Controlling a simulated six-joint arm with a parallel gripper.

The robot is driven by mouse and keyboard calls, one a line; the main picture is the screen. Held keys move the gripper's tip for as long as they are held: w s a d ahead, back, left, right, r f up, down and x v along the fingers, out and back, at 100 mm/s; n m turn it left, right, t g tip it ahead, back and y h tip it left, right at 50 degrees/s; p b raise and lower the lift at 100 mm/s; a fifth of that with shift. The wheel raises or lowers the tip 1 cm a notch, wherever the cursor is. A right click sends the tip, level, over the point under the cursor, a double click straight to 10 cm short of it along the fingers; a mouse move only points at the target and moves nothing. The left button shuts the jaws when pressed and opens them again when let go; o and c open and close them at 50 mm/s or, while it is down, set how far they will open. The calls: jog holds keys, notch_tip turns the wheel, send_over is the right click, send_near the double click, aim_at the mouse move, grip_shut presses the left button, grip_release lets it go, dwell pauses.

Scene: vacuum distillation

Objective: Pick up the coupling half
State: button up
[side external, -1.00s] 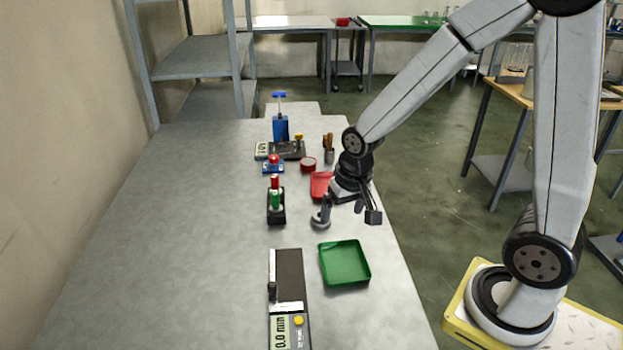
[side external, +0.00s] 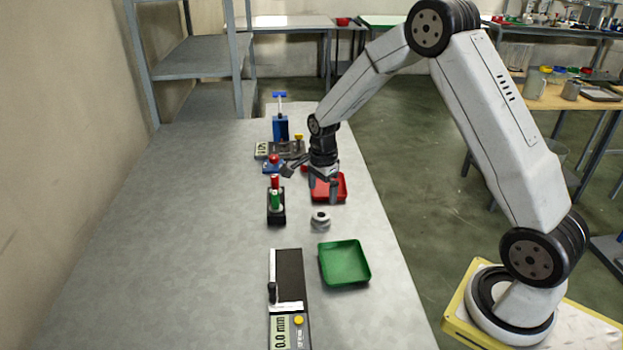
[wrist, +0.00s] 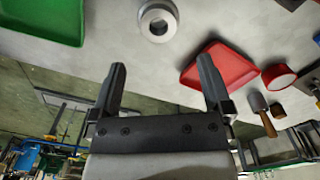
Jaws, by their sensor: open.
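The coupling half (side external: 320,221) is a small grey metal ring with a central hole. It sits on the grey table between the red tray and the green tray. It also shows in the wrist view (wrist: 158,20) at the top, beyond my fingertips. My gripper (side external: 322,194) is above the red tray (side external: 343,188), pointing down, behind the coupling half in the side view. In the wrist view my gripper (wrist: 162,70) has its two fingers wide apart with nothing between them. The gripper does not touch the coupling half.
The green tray (side external: 345,264) lies in front of the coupling half. A stand with red and green handles (side external: 276,205) is to its left. A digital gauge (side external: 288,300) lies at the front. A blue device (side external: 281,127) stands behind. The left part of the table is clear.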

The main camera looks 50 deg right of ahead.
aim_at(321, 212)
jog(key=shift+f, duration=1.35)
jog(key=shift+a+f, duration=0.15)
jog(key=shift+f, duration=2.4)
grip_shut()
